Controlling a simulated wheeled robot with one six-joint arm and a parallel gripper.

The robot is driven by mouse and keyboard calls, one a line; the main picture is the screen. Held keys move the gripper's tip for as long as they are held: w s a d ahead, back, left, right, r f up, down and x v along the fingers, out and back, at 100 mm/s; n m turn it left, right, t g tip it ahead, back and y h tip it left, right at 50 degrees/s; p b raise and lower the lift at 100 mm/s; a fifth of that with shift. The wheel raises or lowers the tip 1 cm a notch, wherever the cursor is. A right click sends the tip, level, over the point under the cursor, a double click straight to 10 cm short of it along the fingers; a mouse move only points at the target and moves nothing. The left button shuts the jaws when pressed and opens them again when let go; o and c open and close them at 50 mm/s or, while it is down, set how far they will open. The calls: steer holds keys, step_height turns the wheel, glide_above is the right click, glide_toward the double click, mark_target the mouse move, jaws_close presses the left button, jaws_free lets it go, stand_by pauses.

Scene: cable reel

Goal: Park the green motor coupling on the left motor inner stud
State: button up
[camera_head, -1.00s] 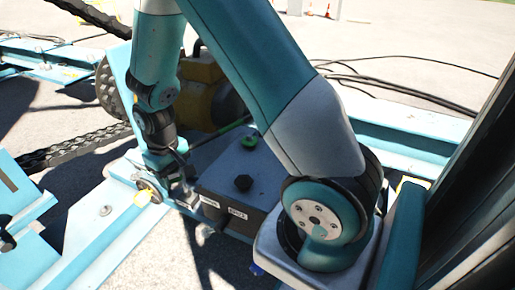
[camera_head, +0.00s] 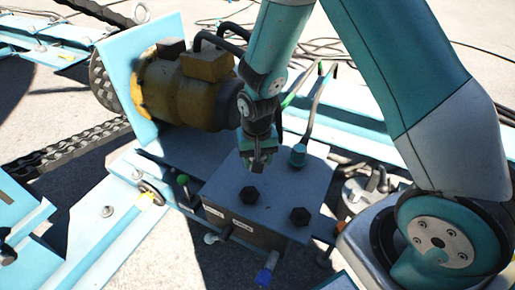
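My gripper (camera_head: 258,163) points down at the rear left of the grey box's top (camera_head: 270,180). It covers the spot where a green round piece showed earlier, likely the green coupling, which is now hidden. Whether its fingers are apart or hold something cannot be told. A green-banded hose (camera_head: 290,98) runs down behind the gripper's wrist. A blue coupling (camera_head: 298,156) with a hose stands on the box to the right. Two black hexagonal pieces (camera_head: 249,195) (camera_head: 299,216) stand in the front row. A green-topped piece (camera_head: 183,180) stands left of the box; which stud is meant cannot be told.
A yellow motor (camera_head: 185,95) on a blue plate (camera_head: 143,75) stands behind the box. A blue-ended fitting (camera_head: 266,273) and a white-ended one (camera_head: 211,238) stick out in front. Blue frame beams (camera_head: 95,230) and heavy chains (camera_head: 75,150) lie left.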

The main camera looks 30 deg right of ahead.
mark_target(249, 189)
steer(key=shift+m, duration=0.8)
steer(key=a+f+b, duration=0.1)
steer(key=f+b, duration=0.1)
steer(key=a+f+b, duration=0.1)
steer(key=f, duration=0.1)
steer(key=a+f+b, duration=0.1)
steer(key=f+b, duration=0.1)
steer(key=f, duration=0.1)
steer(key=shift+s+b, duration=0.35)
steer(key=shift+s, duration=0.05)
steer(key=shift+f+b, duration=0.35)
steer(key=shift+f, duration=0.5)
steer(key=shift+f, duration=0.45)
steer(key=o, duration=1.1)
steer(key=shift+s, duration=0.1)
step_height(249, 189, up, 17)
steer(key=p, duration=0.4)
steer(key=shift+r+p, duration=0.2)
steer(key=shift+p, duration=0.15)
